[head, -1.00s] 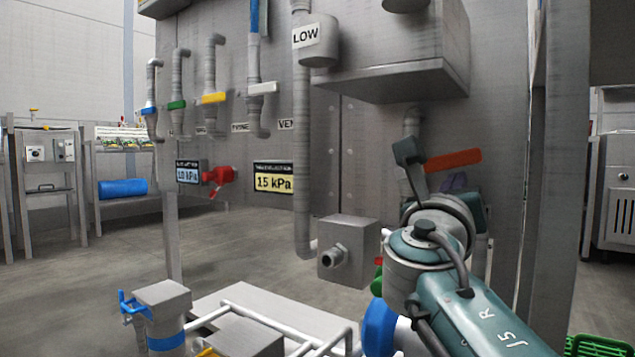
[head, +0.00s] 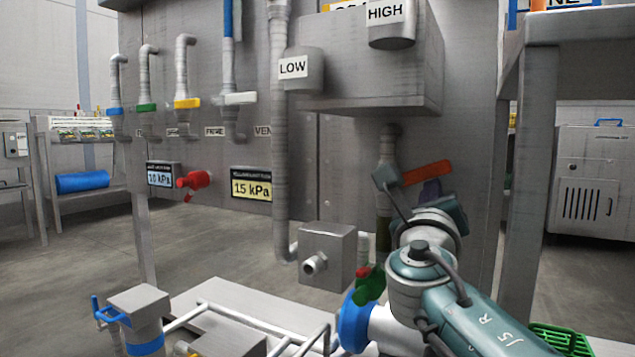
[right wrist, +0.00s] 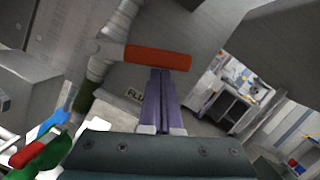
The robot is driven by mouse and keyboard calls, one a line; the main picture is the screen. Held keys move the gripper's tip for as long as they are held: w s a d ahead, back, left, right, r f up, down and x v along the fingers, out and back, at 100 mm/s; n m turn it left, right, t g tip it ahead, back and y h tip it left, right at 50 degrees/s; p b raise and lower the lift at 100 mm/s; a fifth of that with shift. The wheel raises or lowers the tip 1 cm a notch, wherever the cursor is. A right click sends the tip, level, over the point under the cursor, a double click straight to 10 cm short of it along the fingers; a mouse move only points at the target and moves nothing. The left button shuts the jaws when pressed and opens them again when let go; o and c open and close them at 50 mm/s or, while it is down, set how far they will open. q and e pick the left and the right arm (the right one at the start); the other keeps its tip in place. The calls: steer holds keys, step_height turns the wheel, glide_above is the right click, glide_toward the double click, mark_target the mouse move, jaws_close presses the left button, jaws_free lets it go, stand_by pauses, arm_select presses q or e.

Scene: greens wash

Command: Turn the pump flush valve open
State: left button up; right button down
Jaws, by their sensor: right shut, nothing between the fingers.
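The flush valve has an orange-red lever handle (head: 428,172) on a vertical grey pipe at the right of the panel. My right gripper (head: 432,188) is just below the handle in the head view. In the right wrist view its purple fingers (right wrist: 160,73) are shut together and empty, tips at the handle's lower edge. I cannot tell whether they touch it. My left gripper is not in view.
A grey box with LOW (head: 293,67) and HIGH (head: 385,12) labels overhangs the handle. Below are a grey block (head: 328,252), a blue round part (head: 352,322) and a white-railed frame (head: 200,312). A grey post (head: 517,200) stands to the right. Floor is open at left.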

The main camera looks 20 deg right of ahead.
mark_target(429, 169)
steer(key=r+n+p, duration=0.1)
steer(key=p, duration=0.1)
steer(key=r+n+p, duration=0.1)
steer(key=p, duration=0.1)
steer(key=r+n+y+p, duration=0.1)
steer(key=shift+w+a+r+p, duration=0.15)
steer(key=shift+a+p, duration=0.15)
steer(key=shift+p, duration=0.1)
steer(key=shift+w+a+r+n+y+p, duration=0.4)
steer(key=shift+w+r+n+p, duration=0.2)
steer(key=shift+n+p, duration=0.9)
steer(key=shift+w+a+r+n+y+p, duration=0.25)
steer(key=shift+w+a+r+n+p, duration=0.3)
steer(key=shift+n+p, duration=0.95)
steer(key=shift+w+a+r+n+y+p, duration=0.4)
steer(key=shift+r+n+p, duration=0.35)
steer(key=shift+n+p, duration=0.75)
steer(key=shift+w+m, duration=0.1)
steer(key=shift+m, duration=0.2)
steer(key=shift+d, duration=0.1)
